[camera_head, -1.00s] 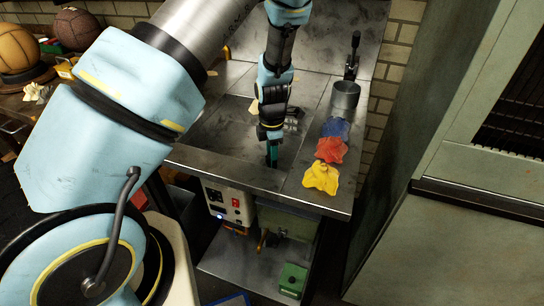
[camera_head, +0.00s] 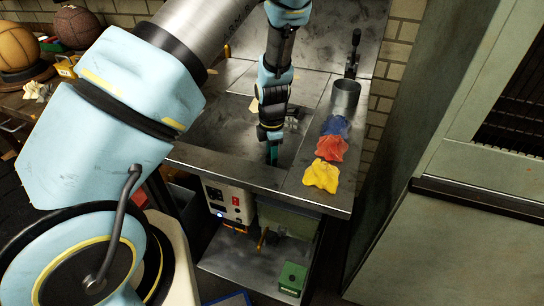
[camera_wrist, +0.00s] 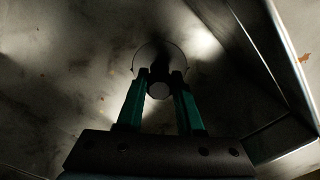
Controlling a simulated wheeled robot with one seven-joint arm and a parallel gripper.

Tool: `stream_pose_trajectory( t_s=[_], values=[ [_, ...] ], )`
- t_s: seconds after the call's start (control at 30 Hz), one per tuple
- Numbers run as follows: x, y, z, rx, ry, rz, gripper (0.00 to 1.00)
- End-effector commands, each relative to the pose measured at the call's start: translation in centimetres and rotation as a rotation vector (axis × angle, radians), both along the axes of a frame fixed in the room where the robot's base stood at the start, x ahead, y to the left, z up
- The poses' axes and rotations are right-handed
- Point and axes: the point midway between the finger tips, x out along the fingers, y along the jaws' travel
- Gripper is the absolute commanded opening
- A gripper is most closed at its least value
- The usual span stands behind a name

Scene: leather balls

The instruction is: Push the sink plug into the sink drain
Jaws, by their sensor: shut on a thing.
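My gripper (camera_head: 271,158) points down inside the metal sink basin (camera_head: 222,127), its teal fingertips low near the front wall. In the wrist view its two green fingers (camera_wrist: 159,98) are shut on a small round grey knob, which I take to be the sink plug (camera_wrist: 159,91). A thin pale circular rim (camera_wrist: 134,64) curves around behind the knob; I cannot tell whether it belongs to the plug or to the drain. The drain opening itself is not clearly seen. The plug is hidden in the head view.
Blue (camera_head: 336,127), red (camera_head: 331,149) and yellow (camera_head: 321,176) cloths lie on the counter right of the basin, with a metal cup (camera_head: 346,97) behind them. The basin's walls stand close around my gripper. A tall cabinet (camera_head: 430,230) is at right.

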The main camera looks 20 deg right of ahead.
Motion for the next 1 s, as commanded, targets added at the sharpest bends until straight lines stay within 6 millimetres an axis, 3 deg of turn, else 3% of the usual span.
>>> stream_pose_trajectory(
  t_s=[1.0],
  values=[
    [0.01,0.01,-0.99,0.0,0.0,0.0,0.0]
  ],
)
